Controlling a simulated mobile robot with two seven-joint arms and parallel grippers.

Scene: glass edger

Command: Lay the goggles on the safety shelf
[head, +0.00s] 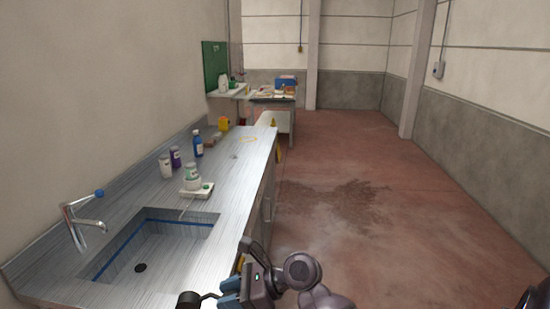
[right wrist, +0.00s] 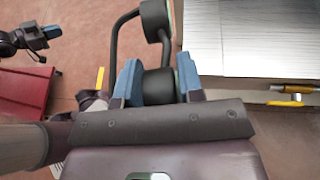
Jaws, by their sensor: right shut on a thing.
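The goggles (right wrist: 158,85), dark with round cups and a thin curved band, are in my right gripper (right wrist: 158,83), between its blue fingers in the right wrist view. In the head view my right gripper (head: 230,292) is at the bottom, beside the counter's front edge near the sink. A small dark part of the goggles (head: 188,300) shows left of it. A pale shelf (head: 226,92) under a green board on the far left wall looks like the safety shelf; a white bottle stands on it. My left gripper (right wrist: 48,32) shows small at upper left in the right wrist view; its opening is unclear.
A steel counter (head: 225,165) with a sink (head: 150,250) and tap runs along the left wall. Bottles (head: 197,145) and a small white device (head: 196,190) stand on it. A table (head: 275,96) stands beyond. The floor (head: 370,190) to the right is clear.

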